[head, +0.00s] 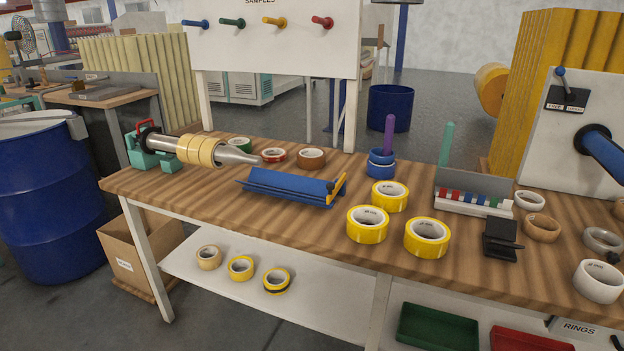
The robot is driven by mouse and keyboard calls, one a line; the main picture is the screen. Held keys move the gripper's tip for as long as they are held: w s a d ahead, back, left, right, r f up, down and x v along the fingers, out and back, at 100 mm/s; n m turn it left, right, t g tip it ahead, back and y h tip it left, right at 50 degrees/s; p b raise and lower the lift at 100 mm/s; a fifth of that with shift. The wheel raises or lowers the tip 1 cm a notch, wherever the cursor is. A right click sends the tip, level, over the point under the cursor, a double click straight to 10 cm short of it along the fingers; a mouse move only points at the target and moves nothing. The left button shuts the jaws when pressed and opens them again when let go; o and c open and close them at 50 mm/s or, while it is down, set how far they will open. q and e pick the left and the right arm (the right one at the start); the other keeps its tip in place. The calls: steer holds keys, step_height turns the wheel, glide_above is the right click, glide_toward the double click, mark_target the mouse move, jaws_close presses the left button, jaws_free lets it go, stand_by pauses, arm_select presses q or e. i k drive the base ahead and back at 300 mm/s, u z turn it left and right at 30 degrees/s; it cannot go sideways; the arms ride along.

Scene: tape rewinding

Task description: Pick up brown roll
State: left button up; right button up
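A brown roll (312,165) lies flat on the wooden table (330,222), behind the blue tray (290,188). A red roll (272,158) and a green roll (239,147) lie in a row to its left. Another light brown or tan roll (541,231) lies at the right part of the table. Neither of my grippers shows in the head view.
A metal spindle with tan rolls (200,152) stands at the table's left end. Several yellow rolls (367,226) lie in the middle front. A purple post with blue rolls (381,163) stands right of the brown roll. A white sample board (270,45) rises behind.

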mark_target(311, 159)
steer(key=u, duration=1.15)
steer(key=i, duration=1.4)
